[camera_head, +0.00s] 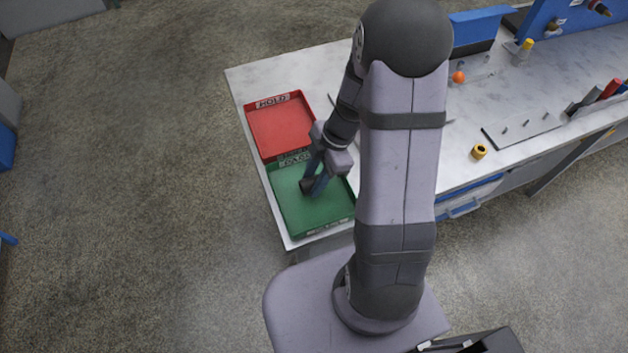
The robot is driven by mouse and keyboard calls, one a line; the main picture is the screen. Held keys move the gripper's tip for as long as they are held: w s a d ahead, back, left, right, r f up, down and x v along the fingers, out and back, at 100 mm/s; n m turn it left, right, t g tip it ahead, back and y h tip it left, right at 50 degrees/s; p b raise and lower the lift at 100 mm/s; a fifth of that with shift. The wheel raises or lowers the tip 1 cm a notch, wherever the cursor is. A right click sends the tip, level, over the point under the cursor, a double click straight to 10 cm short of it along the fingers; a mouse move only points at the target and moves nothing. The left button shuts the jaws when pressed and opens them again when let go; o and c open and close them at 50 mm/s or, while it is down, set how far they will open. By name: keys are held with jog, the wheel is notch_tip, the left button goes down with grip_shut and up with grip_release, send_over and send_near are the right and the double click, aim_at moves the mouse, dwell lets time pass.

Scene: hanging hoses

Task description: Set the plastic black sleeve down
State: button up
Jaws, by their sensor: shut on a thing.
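My gripper (318,187) reaches down into the green tray (328,221) at the near left end of the table. It is shut on a small black piece, the black sleeve (307,185), between its blue fingers. The sleeve is low over the tray floor; I cannot tell whether it touches the floor. My arm hides the tray's right side and part of the table behind it.
A red tray (281,127) marked HOLD adjoins the green tray on its far side. A yellow ring (479,151), an orange ball (458,77) and a plate with pegs (522,129) lie right of my arm. Bare table (290,72) shows behind the red tray.

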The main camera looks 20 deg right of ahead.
jog(key=shift+f, duration=0.95)
jog(key=shift+f, duration=0.2)
jog(key=o, duration=1.2)
jog(key=shift+c, duration=0.2)
jog(key=shift+r, duration=0.15)
jog(key=shift+r, duration=0.2)
jog(key=shift+w+d+r, duration=0.15)
jog(key=shift+r, duration=0.05)
jog(key=b+v, duration=0.2)
jog(key=v, duration=0.9)
jog(key=shift+s+r, duration=0.1)
jog(key=shift+s, duration=0.1)
